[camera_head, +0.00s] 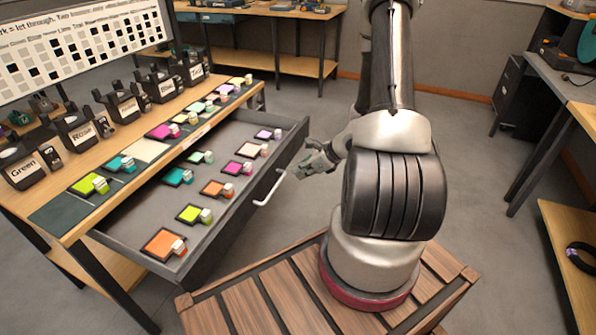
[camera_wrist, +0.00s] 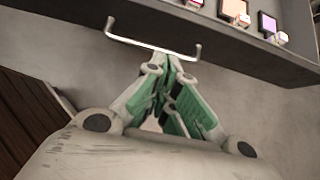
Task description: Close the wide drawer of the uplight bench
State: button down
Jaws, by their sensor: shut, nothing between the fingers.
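The wide drawer (camera_head: 225,222) of the uplight bench (camera_head: 62,222) stands pulled far out. Its grey tray holds several coloured filter squares with small blocks on them. Its pale bar handle (camera_head: 268,188) is on the front panel, which faces my arm. My gripper (camera_head: 303,172) is shut and empty, just right of the drawer front and beyond the handle in the head view. In the wrist view my gripper's fingertips (camera_wrist: 172,58) are together, close below the handle (camera_wrist: 150,45) in the picture. I cannot tell whether they touch it. The drawer front (camera_wrist: 225,40) runs behind the handle.
Black lamps (camera_head: 78,135) with name labels line the bench top, with more filter squares in front. A board (camera_head: 80,45) with a dotted chart stands behind. A slatted wooden platform (camera_head: 245,300) is under my arm. Another bench (camera_head: 565,85) stands at the right. Grey floor is clear between.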

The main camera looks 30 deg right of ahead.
aim_at(267, 180)
jog(key=shift+w+a+f, duration=0.8)
jog(key=shift+w+a, duration=0.1)
jog(key=shift+w, duration=0.3)
jog(key=shift+w+a+f, duration=0.8)
jog(key=shift+w+a, duration=0.05)
jog(key=shift+w, duration=0.35)
jog(key=shift+w+a+f, duration=0.8)
jog(key=shift+w+a, duration=0.1)
jog(key=shift+w, duration=0.3)
